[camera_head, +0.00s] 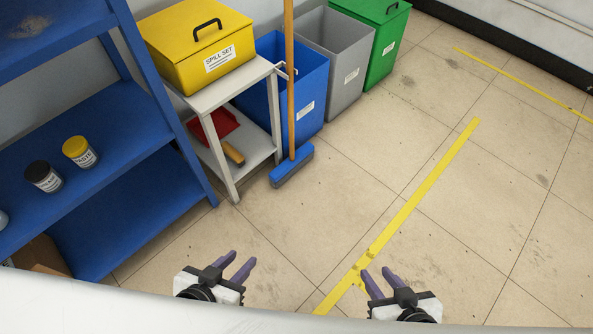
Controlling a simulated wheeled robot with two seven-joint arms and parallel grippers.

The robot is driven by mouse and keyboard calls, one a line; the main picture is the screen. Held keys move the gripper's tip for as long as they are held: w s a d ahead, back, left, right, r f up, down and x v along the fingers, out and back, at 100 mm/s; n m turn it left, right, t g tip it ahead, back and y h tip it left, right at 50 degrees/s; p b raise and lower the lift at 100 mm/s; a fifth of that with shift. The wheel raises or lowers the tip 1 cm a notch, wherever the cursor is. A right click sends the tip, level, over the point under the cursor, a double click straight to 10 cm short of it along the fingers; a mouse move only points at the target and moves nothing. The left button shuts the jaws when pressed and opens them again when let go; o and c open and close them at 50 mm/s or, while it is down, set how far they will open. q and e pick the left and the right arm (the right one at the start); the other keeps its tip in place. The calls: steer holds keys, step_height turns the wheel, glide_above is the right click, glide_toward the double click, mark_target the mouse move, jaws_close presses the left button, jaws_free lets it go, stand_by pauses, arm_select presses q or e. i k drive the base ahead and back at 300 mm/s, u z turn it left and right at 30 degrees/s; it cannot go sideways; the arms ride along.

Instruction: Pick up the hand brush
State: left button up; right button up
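The hand brush (233,154) appears to be the small item with a wooden body on the lower shelf of the grey stand (264,148). It lies beside a red dustpan (216,124), and its bristles cannot be made out. My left gripper (241,256) is open and empty, low in the picture, in front of the stand and well apart from the brush. My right gripper (376,269) is open and empty, further right, above the floor near the yellow line.
A yellow spill-set box (175,60) sits on top of the stand. A broom with a blue head (291,166) stands at its right. Blue (309,90), grey (352,66) and green bins (389,42) stand behind. A blue shelf unit (125,110) is at left. The floor at right is clear.

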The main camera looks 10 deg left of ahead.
mark_target(231, 152)
steer(key=z, duration=0.85)
steer(key=i, duration=1.9)
steer(key=u, duration=1.65)
steer(key=i, duration=0.55)
steer(key=u, duration=0.45)
